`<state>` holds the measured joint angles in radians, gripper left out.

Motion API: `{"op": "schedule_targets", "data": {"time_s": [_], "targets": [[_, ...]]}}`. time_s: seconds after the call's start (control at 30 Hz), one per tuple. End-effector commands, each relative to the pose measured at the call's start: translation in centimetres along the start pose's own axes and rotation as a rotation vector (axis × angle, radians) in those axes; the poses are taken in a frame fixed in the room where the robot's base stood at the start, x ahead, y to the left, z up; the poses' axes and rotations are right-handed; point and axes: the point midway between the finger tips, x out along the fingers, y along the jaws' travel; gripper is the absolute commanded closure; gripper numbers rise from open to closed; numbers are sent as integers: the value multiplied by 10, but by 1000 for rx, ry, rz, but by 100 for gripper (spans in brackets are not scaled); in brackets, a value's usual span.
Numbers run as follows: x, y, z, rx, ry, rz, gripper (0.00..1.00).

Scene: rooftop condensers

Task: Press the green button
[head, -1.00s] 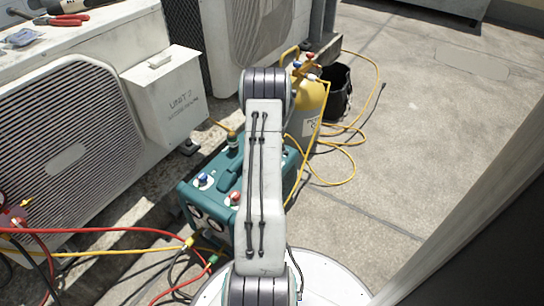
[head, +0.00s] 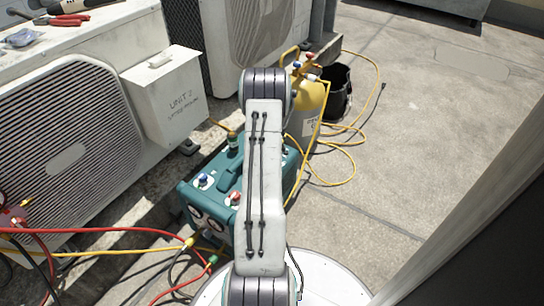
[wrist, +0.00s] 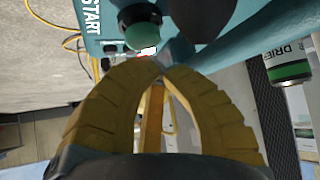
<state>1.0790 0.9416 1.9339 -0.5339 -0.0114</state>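The green button (wrist: 142,34) is round, set in a dark collar on the teal machine (wrist: 215,48), beside white "START" lettering (wrist: 91,18) in the wrist view. My gripper (wrist: 162,67) has two ribbed yellow fingers with their tips together and nothing between them. The tips are just below the button in the picture; whether they touch it I cannot tell. In the head view the teal machine (head: 225,180) stands on the ground behind my arm, which hides my gripper and the green button there.
A yellow cylinder (head: 310,105) and a black bucket (head: 337,92) stand behind the machine, with yellow hose looping on the floor. Red and yellow hoses (head: 100,232) run left. A condenser (head: 70,130) with a white box (head: 167,100) stands left. Open concrete lies right.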

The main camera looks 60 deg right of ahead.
Motion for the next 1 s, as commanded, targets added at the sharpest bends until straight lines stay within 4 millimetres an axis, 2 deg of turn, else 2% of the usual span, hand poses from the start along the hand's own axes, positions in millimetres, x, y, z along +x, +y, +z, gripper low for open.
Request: {"op": "schedule_targets", "data": {"time_s": [1.0], "targets": [[6,1,6,0,0,1,100]]}}
